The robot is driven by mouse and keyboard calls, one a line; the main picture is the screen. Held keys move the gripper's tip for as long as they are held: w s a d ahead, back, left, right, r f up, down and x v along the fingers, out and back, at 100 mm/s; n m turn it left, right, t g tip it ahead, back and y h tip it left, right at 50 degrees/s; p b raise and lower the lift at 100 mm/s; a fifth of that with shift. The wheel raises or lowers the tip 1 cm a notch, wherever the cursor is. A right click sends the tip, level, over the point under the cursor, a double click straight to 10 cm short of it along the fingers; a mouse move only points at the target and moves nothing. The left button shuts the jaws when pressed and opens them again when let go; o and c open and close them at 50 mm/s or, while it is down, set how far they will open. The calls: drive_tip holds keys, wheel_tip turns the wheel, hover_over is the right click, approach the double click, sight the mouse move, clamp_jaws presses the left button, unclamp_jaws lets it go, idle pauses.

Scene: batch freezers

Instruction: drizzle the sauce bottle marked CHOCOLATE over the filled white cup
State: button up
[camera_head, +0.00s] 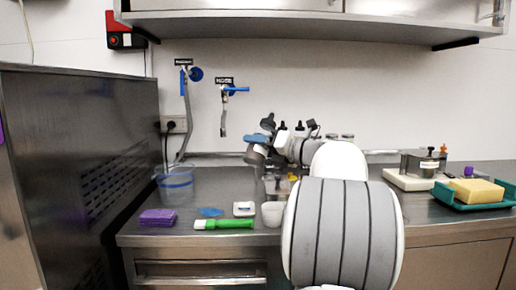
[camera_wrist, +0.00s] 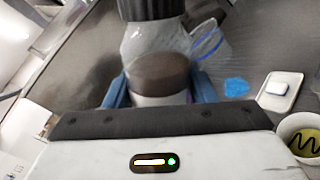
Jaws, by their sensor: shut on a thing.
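My gripper (camera_wrist: 160,92) is shut on a bottle, its blue fingers on both sides. The bottle (camera_wrist: 158,50) has a clear or pale body, dark contents low down and a dark ribbed end; no label can be read. In the head view my gripper (camera_head: 257,144) is raised above the counter, behind and a little left of the white cup, partly hidden by my arm. The white cup (camera_head: 272,216) stands upright on the counter. In the wrist view the cup (camera_wrist: 284,131) holds something yellow with a dark zigzag line on top, and the bottle is apart from it.
A green-handled tool (camera_head: 224,224), purple cloths (camera_head: 157,217), a blue scrap (camera_head: 210,212) and a small white dish (camera_head: 244,209) lie left of the cup. A clear bucket (camera_head: 175,184) stands farther back. A teal tray (camera_head: 470,203) with a yellow sponge is far right.

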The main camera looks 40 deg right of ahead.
drive_tip(key=shift+n+b, duration=0.3)
drive_tip(key=shift+b, duration=0.15)
drive_tip(key=shift+r+n+b, duration=0.15)
drive_tip(key=shift+n+b, duration=0.6)
drive_tip(key=shift+b, duration=0.2)
drive_tip(key=shift+r+n+b, duration=0.15)
drive_tip(key=shift+n+b, duration=0.6)
drive_tip(key=shift+b, duration=0.2)
drive_tip(key=shift+n+b, duration=0.4)
drive_tip(key=shift+r+n+b, duration=0.25)
drive_tip(key=shift+n+b, duration=0.55)
drive_tip(key=shift+b, duration=0.05)
drive_tip(key=shift+r+n+b, duration=0.2)
drive_tip(key=shift+n+b, duration=0.6)
drive_tip(key=shift+r+n, duration=0.2)
drive_tip(key=shift+n, duration=0.2)
drive_tip(key=s+a+b, duration=0.3)
drive_tip(key=s+b, duration=0.1)
drive_tip(key=s, duration=0.2)
drive_tip(key=s+a+b, duration=0.4)
drive_tip(key=s, duration=0.3)
drive_tip(key=shift+s+b, duration=0.2)
drive_tip(key=shift+b, duration=0.1)
